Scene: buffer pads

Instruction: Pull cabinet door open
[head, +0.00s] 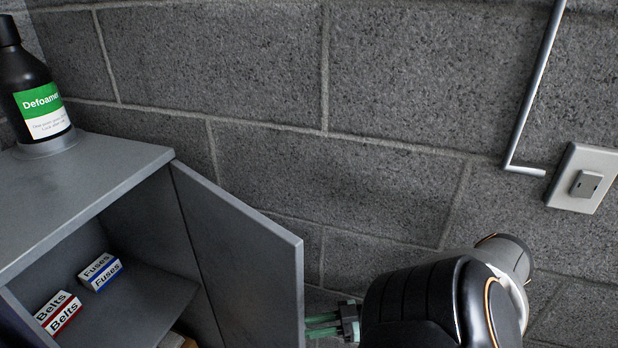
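A grey metal cabinet (75,185) stands at the left of the head view. Its door (245,255) is hinged at the back right and stands open, swung out to the right of the opening. My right arm comes in at the bottom right, and its gripper (318,326) with green fingers is just right of the door's free edge, low in the picture. The fingertips are at or behind that edge. I cannot tell whether they touch the door or how far apart they are. The door's handle is not visible. My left gripper is not in view.
A black Defoamer bottle (35,92) stands on the cabinet top. A grey block wall (390,90) rises close behind, with a switch plate (584,178) and conduit (535,85) at the right.

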